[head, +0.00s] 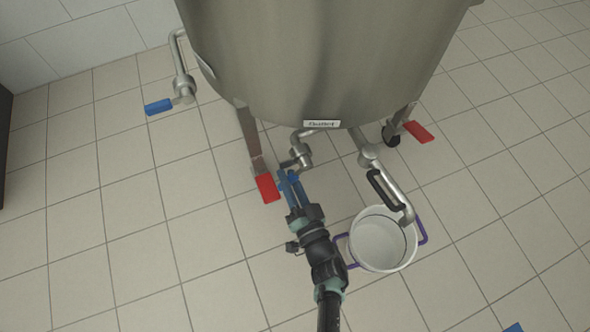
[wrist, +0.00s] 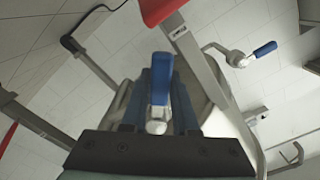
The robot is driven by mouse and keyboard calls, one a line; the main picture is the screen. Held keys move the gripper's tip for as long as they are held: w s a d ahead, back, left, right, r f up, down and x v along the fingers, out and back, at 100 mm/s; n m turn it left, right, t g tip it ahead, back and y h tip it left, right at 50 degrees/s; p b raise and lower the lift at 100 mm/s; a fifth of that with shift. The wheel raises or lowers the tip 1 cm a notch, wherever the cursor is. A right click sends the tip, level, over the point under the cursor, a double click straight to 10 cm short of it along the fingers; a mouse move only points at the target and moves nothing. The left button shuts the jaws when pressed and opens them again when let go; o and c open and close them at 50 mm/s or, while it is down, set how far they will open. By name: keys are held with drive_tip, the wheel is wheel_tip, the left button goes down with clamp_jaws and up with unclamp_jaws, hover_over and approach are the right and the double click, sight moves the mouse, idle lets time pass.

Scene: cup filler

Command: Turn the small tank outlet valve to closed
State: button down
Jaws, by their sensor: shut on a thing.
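The outlet valve (head: 300,156) sits on a short bent pipe under the front of the steel tank (head: 320,60), below a small label too blurred to read surely. Its blue lever handle (wrist: 161,78) stands between my fingers in the wrist view. My gripper (head: 289,179) reaches up from below to the valve and is shut on this blue handle. It also shows in the wrist view (wrist: 161,100), with one finger on each side of the handle. In the head view the fingers hide most of the handle.
A white bucket (head: 358,252) stands on the floor right of my arm, under a pipe with a black handle (head: 384,189). Another blue-handled valve (head: 158,107) is at the left. The tiled floor at lower left is clear.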

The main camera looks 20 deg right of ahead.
drive_tip(key=m+p, duration=0.1)
drive_tip(key=a+r+m+p, duration=0.1)
drive_tip(key=m, duration=0.1)
drive_tip(key=shift+a+r, duration=0.2)
drive_tip(key=shift+r, duration=0.1)
drive_tip(key=m+p, duration=0.1)
drive_tip(key=r+m+p, duration=0.1)
drive_tip(key=shift+a+r+m, duration=0.1)
drive_tip(key=shift+a+m, duration=0.2)
drive_tip(key=shift+a, duration=0.05)
drive_tip(key=shift+a+r+m+p, duration=0.1)
drive_tip(key=shift+r+m+p, duration=0.4)
drive_tip(key=shift+m+p, duration=0.45)
drive_tip(key=shift+a+r+m+p, duration=0.1)
drive_tip(key=shift+r+m+p, duration=0.45)
drive_tip(key=shift+m, duration=0.6)
drive_tip(key=c, duration=0.7)
unclamp_jaws()
drive_tip(key=shift+d, duration=0.1)
drive_tip(key=shift+s, duration=0.1)
drive_tip(key=s+p, duration=0.1)
drive_tip(key=s, duration=0.5)
drive_tip(key=s+p, duration=0.2)
drive_tip(key=s, duration=0.4)
drive_tip(key=shift+s+d, duration=0.2)
drive_tip(key=shift+s, duration=0.2)
